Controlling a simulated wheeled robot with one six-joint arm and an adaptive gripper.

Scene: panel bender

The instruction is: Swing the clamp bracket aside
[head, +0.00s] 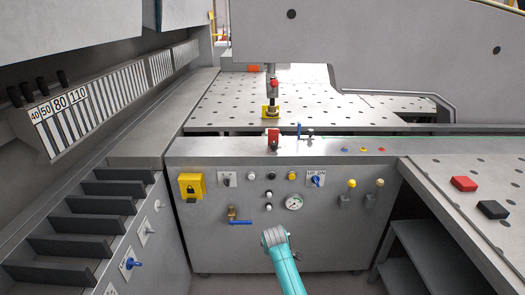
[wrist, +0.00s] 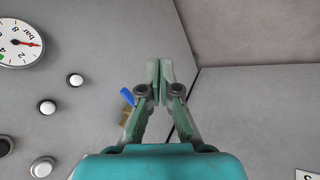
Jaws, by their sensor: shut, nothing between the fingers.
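In the head view an upright clamp-like post with a red part (head: 274,84) stands on a yellow base (head: 271,112) on the perforated table. A separate red upright piece (head: 273,138) sits on the front ledge. I cannot tell for certain which of them is the clamp bracket. Neither shows in the wrist view. My gripper (wrist: 159,72) is shut and empty in the wrist view, in front of the grey cabinet front. In the head view my turquoise arm reaches up from below, and the fingers cannot be made out.
The cabinet front holds a pressure gauge (head: 294,202), several buttons, a yellow lock box (head: 191,186) and a blue-handled valve (head: 240,222). The blue handle also shows beside my fingers (wrist: 127,96). A blue lever (head: 299,130) stands on the ledge. Red (head: 464,184) and black (head: 493,209) blocks lie right.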

